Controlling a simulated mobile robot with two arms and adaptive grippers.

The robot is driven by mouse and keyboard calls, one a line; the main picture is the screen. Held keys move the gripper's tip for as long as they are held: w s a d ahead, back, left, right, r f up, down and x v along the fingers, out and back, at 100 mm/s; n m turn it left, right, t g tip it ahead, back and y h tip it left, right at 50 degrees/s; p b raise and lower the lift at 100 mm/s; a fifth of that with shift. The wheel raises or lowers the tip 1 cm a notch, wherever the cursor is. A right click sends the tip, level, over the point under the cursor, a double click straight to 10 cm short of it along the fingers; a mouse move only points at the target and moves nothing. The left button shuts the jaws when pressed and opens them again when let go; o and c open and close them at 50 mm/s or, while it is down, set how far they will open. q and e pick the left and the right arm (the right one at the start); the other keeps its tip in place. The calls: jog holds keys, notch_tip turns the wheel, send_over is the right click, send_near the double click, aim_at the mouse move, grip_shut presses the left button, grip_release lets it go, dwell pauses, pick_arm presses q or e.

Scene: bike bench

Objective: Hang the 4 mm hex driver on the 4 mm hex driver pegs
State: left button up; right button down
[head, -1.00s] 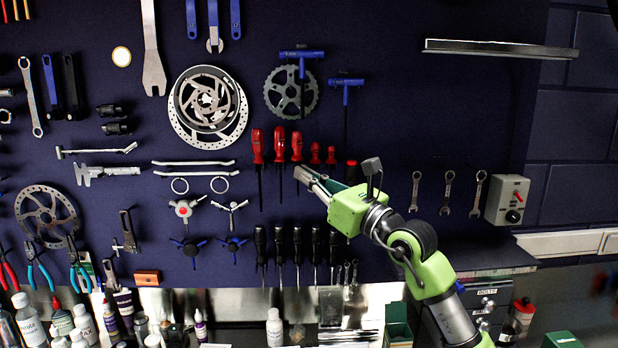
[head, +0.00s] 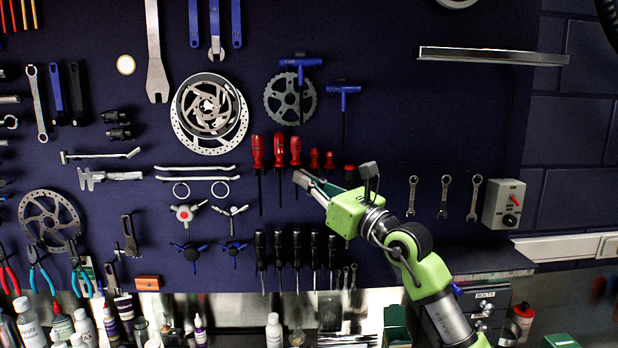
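Two blue T-handle drivers show on the dark pegboard. One (head: 301,63) overlaps the chainring, and the other (head: 344,89) is to its right with a long thin dark shaft pointing down. I cannot read a size on either, so I cannot tell which is the 4 mm hex driver. The 4 mm pegs cannot be made out. My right gripper (head: 304,182) is in front of the board, below the red-handled drivers and pointing left. Its fingers look close together, but whether they hold anything is unclear. My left gripper is not in view.
Red-handled drivers (head: 279,150) hang just above my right gripper, and black-handled screwdrivers (head: 278,245) hang below it. A chainring (head: 272,99) and a brake disc (head: 177,126) are on the board. Wrenches (head: 443,196) and a grey switch box (head: 503,204) are at right. Bottles (head: 274,331) stand below.

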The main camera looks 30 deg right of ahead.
jog(key=shift+w+d+r+h, duration=0.1)
jog(key=shift+d+r+h, duration=0.35)
jog(key=shift+d, duration=0.25)
jog(key=c, duration=2.2)
grip_release()
jog(key=shift+w+f, duration=0.1)
jog(key=shift+w, duration=0.1)
jog(key=shift+y, duration=0.25)
jog(key=v, duration=0.5)
jog(key=f+v, duration=0.1)
jog(key=v, duration=0.1)
jog(key=shift+s+a, duration=0.1)
jog(key=shift+s, duration=0.05)
jog(key=shift+s, duration=0.1)
